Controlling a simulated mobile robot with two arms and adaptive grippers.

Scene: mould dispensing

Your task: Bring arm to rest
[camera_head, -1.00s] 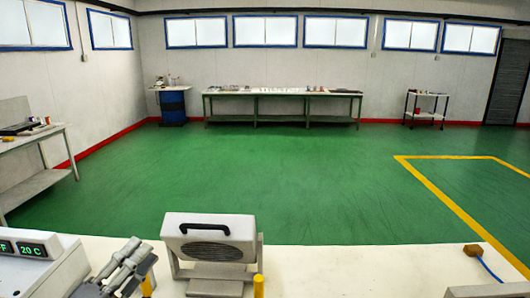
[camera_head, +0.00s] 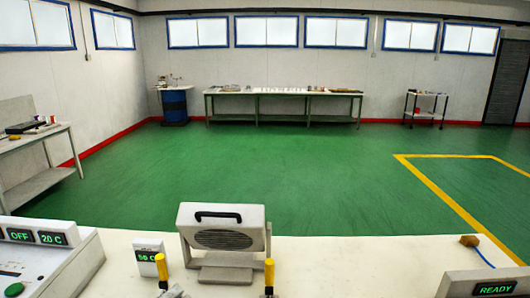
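Neither of my grippers nor my arms can be made out in the head view. On the pale worktop (camera_head: 345,262), a grey box-shaped unit with a black handle and a round slotted front (camera_head: 222,238) stands on a bracket. Two yellow upright handles stand in front of it, a left one (camera_head: 161,266) and a right one (camera_head: 269,271). A small grey part at the bottom edge beside the left handle is cut off, and I cannot tell what it is.
A control box (camera_head: 52,238) reading OFF and 20 C stands left, with a green button. A small display (camera_head: 149,257) reads about 50 C. A READY box (camera_head: 492,286) is at bottom right, near a brown block (camera_head: 469,241) with a blue cable. The worktop between is clear.

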